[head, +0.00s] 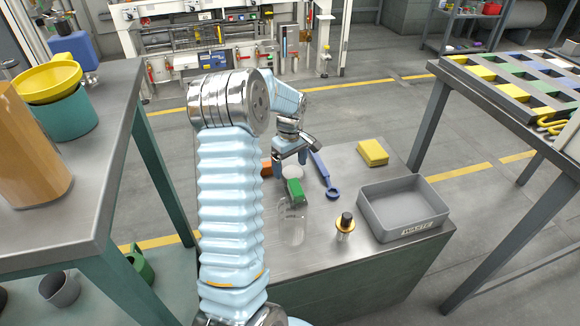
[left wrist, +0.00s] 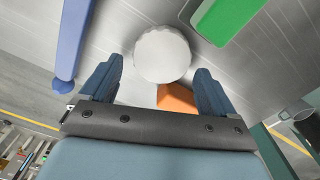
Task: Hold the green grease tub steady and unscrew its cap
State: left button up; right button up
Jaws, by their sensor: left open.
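A white, round, scalloped cap (left wrist: 162,55) is seen from above in the left wrist view, between and just beyond my left fingertips. In the head view the white piece (head: 292,172) is on the metal bench below my left gripper (head: 290,164). My left gripper (left wrist: 158,74) is open and its fingers are apart from the cap. A green block-like thing (head: 295,190) is beside the cap; it also shows in the left wrist view (left wrist: 229,15). I see no green tub body; whether one is under the cap is hidden. My right gripper is not in view.
A yellow block (head: 372,153) and a grey WASTE bin (head: 408,234) are on the bench's right side.

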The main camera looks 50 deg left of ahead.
pick_arm(q)
jog(key=shift+o, duration=0.2)
notch_tip(320, 180, up, 10)
jog(key=shift+r, duration=0.15)
jog(key=shift+o, duration=0.3)
jog(key=shift+r, duration=0.1)
jog(key=b, duration=1.4)
send_over(292, 171)
notch_tip(292, 171, down, 6)
jog(key=shift+f, duration=0.15)
jog(key=f, duration=0.1)
jog(key=f+b, duration=0.1)
jog(key=f, duration=0.2)
jog(key=shift+s+d+f+b, duration=0.15)
jog(key=shift+d+f+b, duration=0.1)
jog(key=shift+b, duration=0.15)
jog(key=shift+f, duration=0.5)
